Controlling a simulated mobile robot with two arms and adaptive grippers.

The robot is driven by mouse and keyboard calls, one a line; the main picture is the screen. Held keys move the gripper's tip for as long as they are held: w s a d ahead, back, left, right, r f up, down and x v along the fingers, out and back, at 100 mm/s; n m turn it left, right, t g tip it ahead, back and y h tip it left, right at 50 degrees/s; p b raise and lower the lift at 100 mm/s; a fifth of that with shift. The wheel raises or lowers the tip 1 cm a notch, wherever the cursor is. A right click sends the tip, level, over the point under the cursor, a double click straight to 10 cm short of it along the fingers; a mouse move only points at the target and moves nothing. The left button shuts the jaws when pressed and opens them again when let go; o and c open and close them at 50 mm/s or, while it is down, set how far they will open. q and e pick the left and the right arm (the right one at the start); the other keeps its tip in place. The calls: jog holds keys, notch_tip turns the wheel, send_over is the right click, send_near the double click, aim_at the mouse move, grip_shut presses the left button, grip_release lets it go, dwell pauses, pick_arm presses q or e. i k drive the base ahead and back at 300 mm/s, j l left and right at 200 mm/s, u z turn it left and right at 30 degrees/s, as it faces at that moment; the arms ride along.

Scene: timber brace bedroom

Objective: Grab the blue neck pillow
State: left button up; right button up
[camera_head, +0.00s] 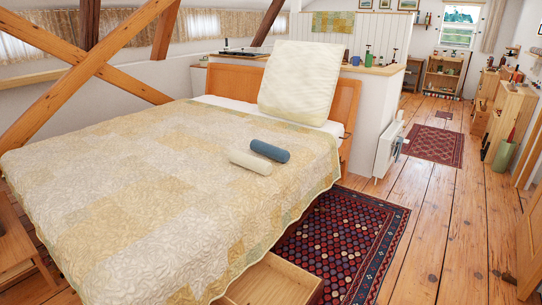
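A small blue roll-shaped pillow (269,151) lies on the bed's quilt, near the bed's right side. A cream roll-shaped pillow (250,162) lies right beside it, on the nearer side. I cannot tell whether the two touch. Both lie on the patchwork quilt (140,190) of the bed. No other blue pillow shows. Neither of my grippers is in view.
A large cream pillow (298,82) leans on the wooden headboard (235,83). A pulled-out wooden drawer (268,284) juts from the bed's near right corner. A patterned rug (345,235) lies right of the bed. Timber braces (85,65) stand at left.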

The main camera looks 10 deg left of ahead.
aim_at(282, 155)
jog(key=i+l+z, duration=0.25)
jog(key=i+l, duration=0.2)
jog(key=i+l+z, duration=0.25)
jog(key=i+l, duration=0.25)
jog(key=i+l+z, duration=0.2)
jog(key=i+l, duration=0.2)
jog(key=i, duration=0.15)
jog(key=i+l+z, duration=0.25)
jog(key=i, duration=0.3)
jog(key=i+u, duration=0.2)
jog(key=i, duration=0.3)
jog(key=i+u, duration=0.25)
jog(key=i, duration=0.3)
jog(key=i+l+u, duration=0.2)
jog(key=i, duration=0.3)
jog(key=i+l+u, duration=0.25)
jog(key=i, duration=0.25)
